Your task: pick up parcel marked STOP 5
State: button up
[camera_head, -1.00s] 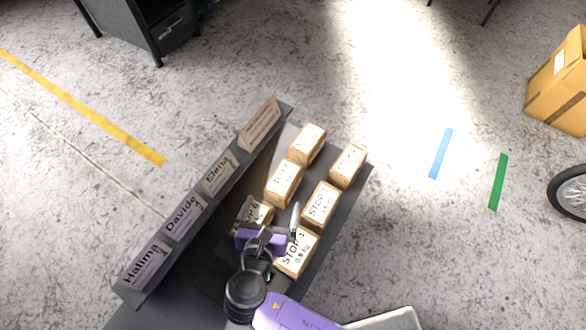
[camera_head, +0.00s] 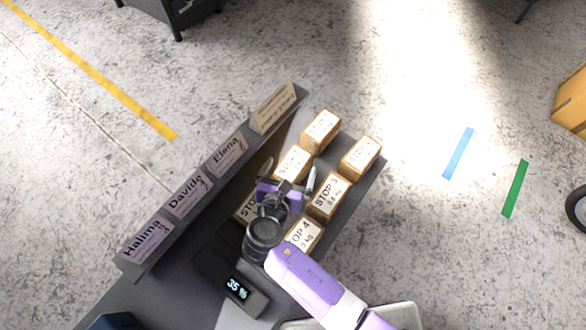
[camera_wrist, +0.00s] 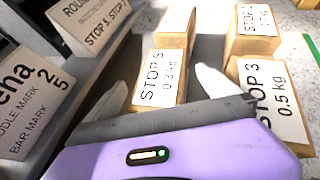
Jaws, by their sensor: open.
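The parcel marked STOP 5 (camera_wrist: 158,78) is a small cardboard box with a white label on top, ahead of my gripper in the wrist view. In the head view it is the left box of the middle row (camera_head: 292,162), its near part hidden by my gripper. My gripper (camera_head: 289,176) is open and empty at its near end. In the wrist view the pale fingertips (camera_wrist: 162,90) appear to either side of the parcel's near end. I cannot tell how far above the box they are.
STOP 3 (camera_wrist: 272,98) stands close to the right finger. STOP 4 (camera_head: 303,236) and a partly hidden box (camera_head: 248,208) are nearer; two boxes (camera_head: 320,132) (camera_head: 361,158) stand farther off. A sloped board with name cards (camera_head: 186,194) runs along the left. A display reads 35 (camera_head: 238,288).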

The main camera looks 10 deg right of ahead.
jog(key=shift+c, duration=0.4)
jog(key=c, duration=2)
jog(key=shift+o, duration=0.2)
jog(key=shift+r, duration=0.1)
